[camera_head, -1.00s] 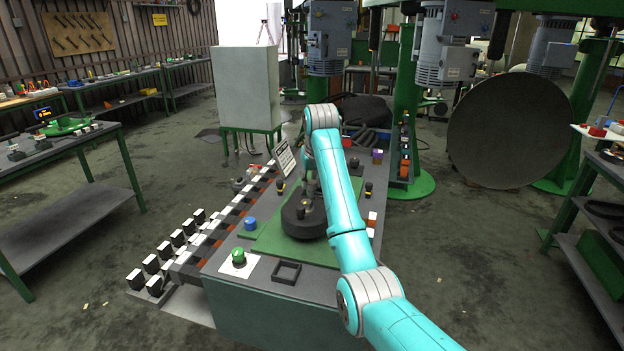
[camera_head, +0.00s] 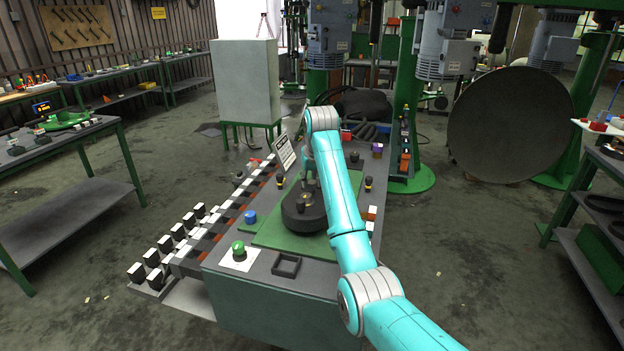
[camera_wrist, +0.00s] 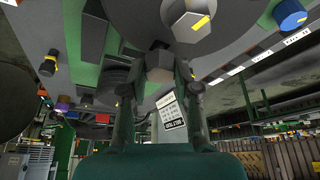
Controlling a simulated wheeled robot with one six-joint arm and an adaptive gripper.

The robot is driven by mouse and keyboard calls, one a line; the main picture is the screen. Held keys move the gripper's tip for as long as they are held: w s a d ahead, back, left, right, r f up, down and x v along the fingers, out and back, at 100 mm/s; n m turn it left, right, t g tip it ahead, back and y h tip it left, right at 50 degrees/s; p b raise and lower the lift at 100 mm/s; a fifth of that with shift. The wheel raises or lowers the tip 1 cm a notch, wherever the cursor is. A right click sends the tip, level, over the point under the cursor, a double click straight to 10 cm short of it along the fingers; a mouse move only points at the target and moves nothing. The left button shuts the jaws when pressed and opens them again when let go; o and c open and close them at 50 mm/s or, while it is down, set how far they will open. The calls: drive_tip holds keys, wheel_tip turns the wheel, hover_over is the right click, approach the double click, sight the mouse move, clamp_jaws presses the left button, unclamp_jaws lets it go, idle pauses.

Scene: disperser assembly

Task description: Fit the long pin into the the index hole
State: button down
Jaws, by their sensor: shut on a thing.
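In the wrist view, my gripper (camera_wrist: 160,78) is shut on a small grey-brown piece (camera_wrist: 160,62), which looks like the head of the long pin. The rest of it is hidden. In the head view, my gripper (camera_head: 310,181) is over the bench at the far side of a dark round disc (camera_head: 304,217) with a small brass-coloured knob on top. My arm partly covers this area. I cannot make out the index hole in either view.
The disc sits on a green plate (camera_head: 270,232) on the bench. A green button (camera_head: 238,248), a blue knob (camera_head: 249,216) and an empty black square frame (camera_head: 287,264) are near it. A tilted white sign (camera_head: 285,153) stands at the bench's left edge.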

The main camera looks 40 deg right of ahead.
drive_tip(key=shift+f, duration=0.65)
drive_tip(key=c, duration=0.8)
unclamp_jaws()
drive_tip(key=shift+o, duration=0.2)
drive_tip(key=v, duration=0.7)
drive_tip(key=shift+s+r, duration=0.15)
drive_tip(key=shift+r, duration=0.1)
